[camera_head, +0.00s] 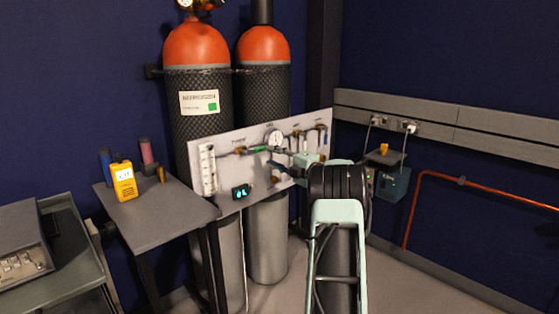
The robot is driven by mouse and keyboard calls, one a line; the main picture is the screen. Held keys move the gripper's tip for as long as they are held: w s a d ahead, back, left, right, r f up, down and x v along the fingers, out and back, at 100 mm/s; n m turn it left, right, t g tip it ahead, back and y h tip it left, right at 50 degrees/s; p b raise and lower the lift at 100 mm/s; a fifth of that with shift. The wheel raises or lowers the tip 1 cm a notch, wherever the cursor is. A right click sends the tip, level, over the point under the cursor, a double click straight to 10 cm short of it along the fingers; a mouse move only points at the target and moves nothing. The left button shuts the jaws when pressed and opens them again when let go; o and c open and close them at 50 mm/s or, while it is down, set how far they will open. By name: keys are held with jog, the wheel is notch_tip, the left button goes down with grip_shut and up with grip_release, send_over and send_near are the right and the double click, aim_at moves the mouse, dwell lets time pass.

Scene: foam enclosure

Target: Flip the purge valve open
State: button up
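A white gas panel (225,165) stands in front of two tall cylinders. It carries a row of small brass fittings and valves, with a green part (261,149) left of a round gauge (275,138). The panel labels are too small to read, so I cannot tell for sure which fitting is the purge valve. My mint-green and black arm reaches from the lower right to the panel's right half. My gripper (289,167) is at the panel's middle right, below the gauge. Its fingers are too small and partly hidden to judge, and contact with the panel is unclear.
Orange-topped cylinders (197,47) stand behind the panel, held by a chain. A grey table (150,218) at left holds a yellow meter (124,181) and small cylinders. A teal box (393,184) and orange pipe (416,190) are at the right wall. Floor at right is clear.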

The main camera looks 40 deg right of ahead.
jog(key=shift+s+d, duration=0.2)
jog(key=shift+s, duration=1.2)
